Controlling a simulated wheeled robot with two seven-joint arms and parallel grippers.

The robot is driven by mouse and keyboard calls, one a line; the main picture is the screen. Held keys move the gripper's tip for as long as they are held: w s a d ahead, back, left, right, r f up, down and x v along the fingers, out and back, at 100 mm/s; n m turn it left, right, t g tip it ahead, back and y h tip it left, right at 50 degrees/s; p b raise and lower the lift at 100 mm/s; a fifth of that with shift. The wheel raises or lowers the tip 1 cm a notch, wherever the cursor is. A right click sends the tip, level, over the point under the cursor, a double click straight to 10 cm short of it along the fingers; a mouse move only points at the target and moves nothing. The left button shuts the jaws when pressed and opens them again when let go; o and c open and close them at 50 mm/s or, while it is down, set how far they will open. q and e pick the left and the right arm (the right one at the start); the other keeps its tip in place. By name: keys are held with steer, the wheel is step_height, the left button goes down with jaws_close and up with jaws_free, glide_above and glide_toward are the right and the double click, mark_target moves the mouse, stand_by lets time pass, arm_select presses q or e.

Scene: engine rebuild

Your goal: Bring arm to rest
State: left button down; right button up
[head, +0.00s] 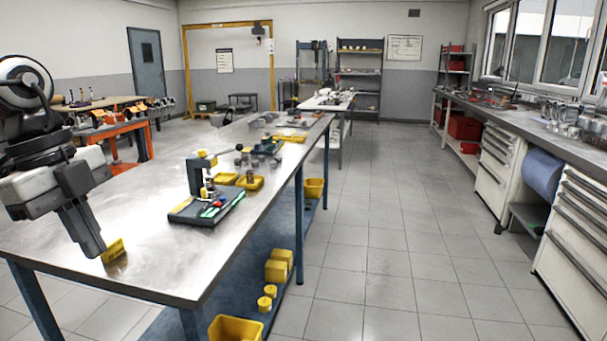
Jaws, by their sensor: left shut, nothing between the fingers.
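My left gripper (96,250) comes in from the left edge, over the near left end of the steel workbench (150,265). It points down and its fingers are shut. A small yellow piece (114,251) shows right beside its fingertips, low over or on the bench top. I cannot tell whether they touch. My right gripper is not in view.
A dark tray (207,212) with small tools and a press-like stand (195,176) are mid-bench. Yellow bins (250,182) and metal parts sit farther back. Yellow containers (237,329) are on the lower shelf. The tiled aisle (375,230) to the right is clear.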

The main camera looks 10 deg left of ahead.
arm_select(q)
steer(key=d+f+n+t+h, duration=0.2)
steer(key=f+n+t+h, duration=0.3)
steer(key=f, duration=0.7)
steer(key=d+f+n+t+h, duration=0.25)
steer(key=f+t, duration=0.55)
steer(key=f, duration=0.4)
steer(key=s+d+f+n+g+y, duration=0.1)
steer(key=s+d+f+n+y, duration=0.2)
steer(key=d+f, duration=0.4)
steer(key=s+d+f+n+g+y, duration=0.2)
steer(key=s+d+f+n+y, duration=0.2)
steer(key=s+d+f+n, duration=0.2)
steer(key=shift+s+d+f, duration=0.4)
steer(key=shift+s+f, duration=0.05)
steer(key=shift+f, duration=0.25)
steer(key=shift+n, duration=0.25)
